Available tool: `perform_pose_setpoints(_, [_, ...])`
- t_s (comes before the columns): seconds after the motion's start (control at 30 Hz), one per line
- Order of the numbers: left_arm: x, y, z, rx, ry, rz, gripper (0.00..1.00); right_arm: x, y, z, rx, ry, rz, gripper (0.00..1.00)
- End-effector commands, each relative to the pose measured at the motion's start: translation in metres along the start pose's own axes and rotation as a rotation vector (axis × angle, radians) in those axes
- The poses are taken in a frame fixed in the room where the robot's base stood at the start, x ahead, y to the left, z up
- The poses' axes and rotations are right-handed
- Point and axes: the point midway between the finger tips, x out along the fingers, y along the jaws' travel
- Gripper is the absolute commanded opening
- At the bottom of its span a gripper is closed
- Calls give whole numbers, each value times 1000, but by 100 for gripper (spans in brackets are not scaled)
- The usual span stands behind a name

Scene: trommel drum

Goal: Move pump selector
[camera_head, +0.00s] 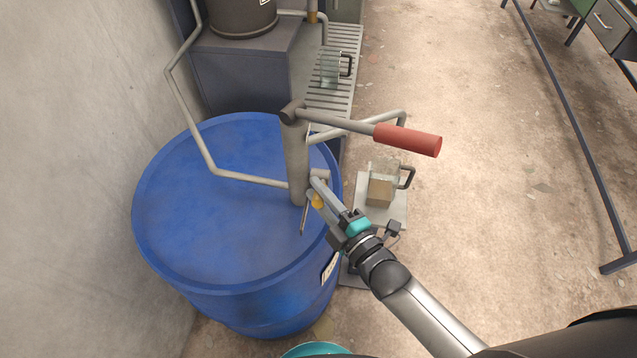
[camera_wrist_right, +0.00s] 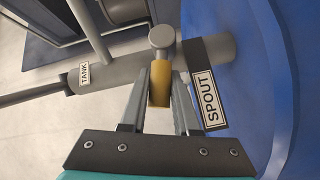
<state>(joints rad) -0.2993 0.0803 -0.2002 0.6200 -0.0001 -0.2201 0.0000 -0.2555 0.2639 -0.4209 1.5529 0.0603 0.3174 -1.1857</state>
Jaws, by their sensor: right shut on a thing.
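The pump (camera_head: 296,160) stands upright on the lid of a blue drum (camera_head: 215,215), with a red-gripped handle (camera_head: 408,139) reaching right. The pump selector, a yellow lever (camera_wrist_right: 159,90) on a round grey pivot, shows in the right wrist view; its yellow also shows in the head view (camera_head: 317,201). My right gripper (camera_head: 318,192) is shut on the lever, which lies between its fingers. In the wrist view the lever points toward my gripper, between a TANK label (camera_wrist_right: 84,74) at left and a SPOUT label (camera_wrist_right: 210,98) at right. My left gripper is not in view.
A glass jug (camera_head: 382,183) stands on a small plate right of the drum. Another jug (camera_head: 330,69) stands on a slatted grate (camera_head: 338,45) behind. A wall is close at left. Grey pipes run from the pump.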

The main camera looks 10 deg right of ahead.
Motion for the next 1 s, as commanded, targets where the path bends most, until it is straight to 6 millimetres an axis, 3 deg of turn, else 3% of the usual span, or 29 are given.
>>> perform_pose_setpoints(0.03, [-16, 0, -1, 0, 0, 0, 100, 0, 9, -2, 19, -6, -22, 0])
perform_pose_setpoints(0.1, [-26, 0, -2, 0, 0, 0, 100, 1, 11, -3, 50, -14, -51, 0])
perform_pose_setpoints(0.4, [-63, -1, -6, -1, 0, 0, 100, 3, 18, -2, 163, -46, -166, 0])
perform_pose_setpoints(0.7, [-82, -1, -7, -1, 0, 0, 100, 5, 20, -1, 235, -65, -236, 0])
perform_pose_setpoints(1.0, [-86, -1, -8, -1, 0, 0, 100, 6, 19, 0, 257, -72, -257, 0])
